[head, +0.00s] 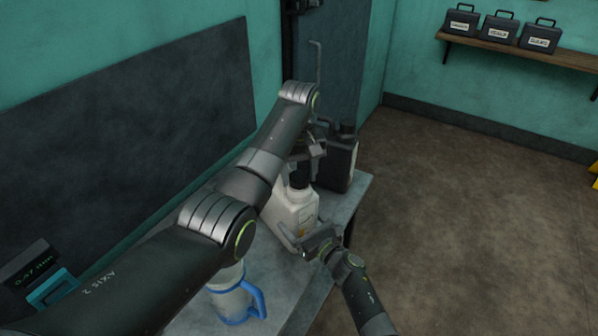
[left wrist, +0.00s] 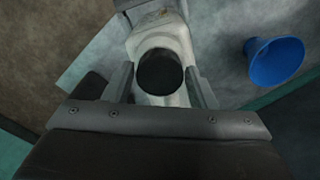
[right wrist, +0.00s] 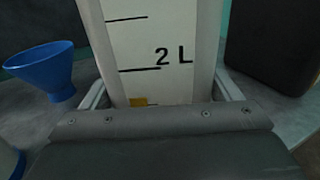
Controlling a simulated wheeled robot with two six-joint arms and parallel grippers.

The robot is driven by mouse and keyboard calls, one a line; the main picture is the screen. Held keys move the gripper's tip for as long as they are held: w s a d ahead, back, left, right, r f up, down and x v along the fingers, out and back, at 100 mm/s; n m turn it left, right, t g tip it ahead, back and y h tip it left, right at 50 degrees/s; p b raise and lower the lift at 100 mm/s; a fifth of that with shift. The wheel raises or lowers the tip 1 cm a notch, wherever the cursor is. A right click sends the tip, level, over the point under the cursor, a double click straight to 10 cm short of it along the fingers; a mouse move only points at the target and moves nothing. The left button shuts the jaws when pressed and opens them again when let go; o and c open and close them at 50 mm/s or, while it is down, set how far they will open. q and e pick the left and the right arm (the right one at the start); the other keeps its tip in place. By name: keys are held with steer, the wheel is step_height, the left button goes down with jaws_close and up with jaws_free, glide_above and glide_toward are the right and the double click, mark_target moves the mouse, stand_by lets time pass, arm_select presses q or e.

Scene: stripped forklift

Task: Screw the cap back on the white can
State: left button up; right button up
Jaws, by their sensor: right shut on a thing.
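The white can (head: 291,211) stands on the bench, with "2 L" marks on its side in the right wrist view (right wrist: 160,50). The black cap (left wrist: 160,72) sits at the top of the can, over its neck; I cannot tell whether it is threaded on. My left gripper (head: 303,152) is above the can, pointing down. In the left wrist view its fingers (left wrist: 160,88) stand either side of the cap with small gaps. My right gripper (head: 297,243) is shut on the lower body of the white can, a finger on each side.
A black canister (head: 340,163) stands just behind the can. A clear jug with a blue handle (head: 236,300) is nearer on the bench (head: 345,196). A small display (head: 32,266) is at far left. Cases sit on a wall shelf (head: 520,48).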

arm_select(q)
steer(key=c, duration=0.6)
steer(key=m, duration=0.4)
steer(key=shift+m, duration=0.3)
steer(key=shift+c, duration=0.2)
steer(key=m, duration=0.4)
steer(key=o, duration=1.2)
steer(key=shift+c, duration=0.2)
steer(key=shift+r, duration=0.1)
step_height(320, 180, up, 7)
steer(key=shift+r, duration=0.15)
arm_select(e)
steer(key=o, duration=1.8)
steer(key=shift+c, duration=0.2)
